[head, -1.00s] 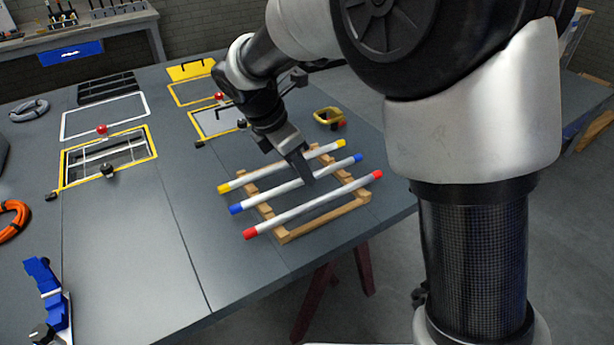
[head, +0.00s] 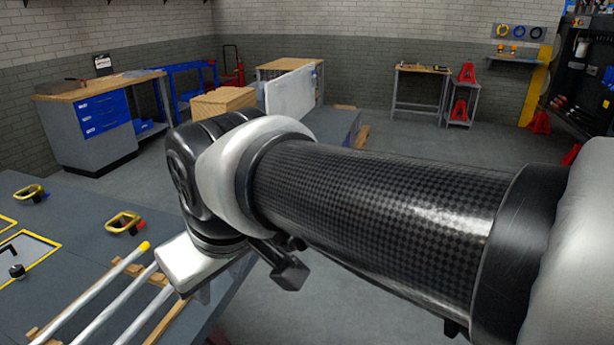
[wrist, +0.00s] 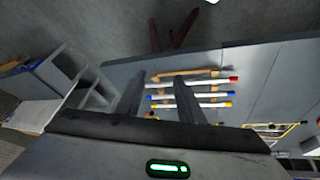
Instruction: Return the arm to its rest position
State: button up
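In the wrist view my gripper (wrist: 160,82) has its two dark fingers apart, with nothing held between them. In the head view my arm crosses from the right edge toward the table, and I cannot make out the fingers there. Three light rods with coloured ends lie on a wooden rack. In the wrist view they are the red-ended rod (wrist: 210,82), the blue-ended rod (wrist: 212,95) and the yellow-ended rod (wrist: 212,105). The gripper is some distance from them. In the head view the yellow-ended rod (head: 105,281) shows, and my arm hides part of the rack.
The grey table (head: 95,212) fills the lower left of the head view, with two yellow items (head: 125,222) (head: 32,193) on it. A blue-drawer bench (head: 100,115), a wooden box (head: 223,102) and a white panel (head: 291,92) stand behind. The floor between is open.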

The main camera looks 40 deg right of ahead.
jog(key=shift+s+d+f+m, duration=0.1)
jog(key=shift+s+d+m, duration=0.05)
jog(key=shift+s+m, duration=0.35)
jog(key=shift+s+d+f+m, duration=0.1)
jog(key=shift+s+m, duration=0.2)
jog(key=shift+m, duration=0.3)
notch_tip(320, 180, up, 12)
jog(key=p, duration=1.1)
jog(key=shift+p, duration=0.35)
jog(key=shift+f, duration=0.1)
